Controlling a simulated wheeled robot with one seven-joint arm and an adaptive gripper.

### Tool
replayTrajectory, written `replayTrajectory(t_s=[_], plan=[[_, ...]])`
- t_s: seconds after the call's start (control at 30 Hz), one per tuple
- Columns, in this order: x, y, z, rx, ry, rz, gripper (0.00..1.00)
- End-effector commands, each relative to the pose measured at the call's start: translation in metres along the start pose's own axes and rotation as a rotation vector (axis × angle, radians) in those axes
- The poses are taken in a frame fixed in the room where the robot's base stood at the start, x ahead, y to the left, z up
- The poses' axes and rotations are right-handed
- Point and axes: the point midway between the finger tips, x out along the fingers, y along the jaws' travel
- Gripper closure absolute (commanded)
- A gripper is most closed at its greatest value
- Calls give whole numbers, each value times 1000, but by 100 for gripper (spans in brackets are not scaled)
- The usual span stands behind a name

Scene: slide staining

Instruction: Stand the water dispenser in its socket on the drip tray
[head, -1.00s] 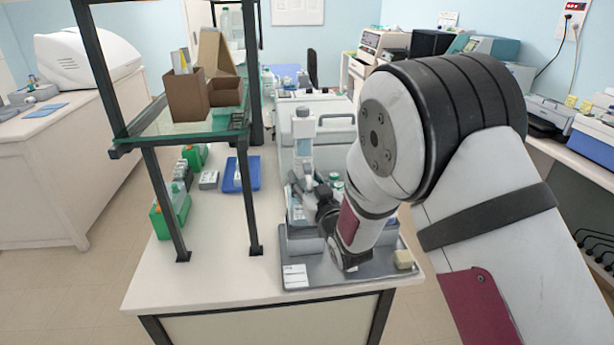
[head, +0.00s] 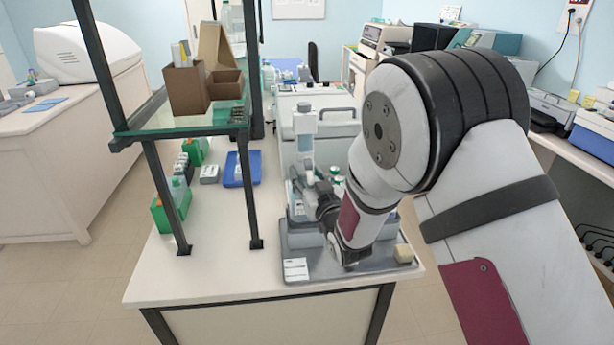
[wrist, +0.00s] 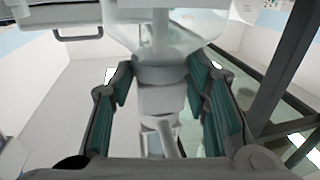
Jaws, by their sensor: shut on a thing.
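My arm and items on the tray hide the socket and the dispenser's lower end.
A glass shelf (head: 160,123) on dark posts stands left of my gripper, with brown cardboard boxes (head: 187,90) on it. Several containers crowd the tray.

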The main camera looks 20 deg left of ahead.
Motion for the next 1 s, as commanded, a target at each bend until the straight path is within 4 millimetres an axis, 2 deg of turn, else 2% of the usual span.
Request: replayTrajectory(t_s=[0.47, 1.0], plan=[[1, 0, -2, 0, 8, 0, 86], [1, -1, 8, 0, 8, 0, 86]])
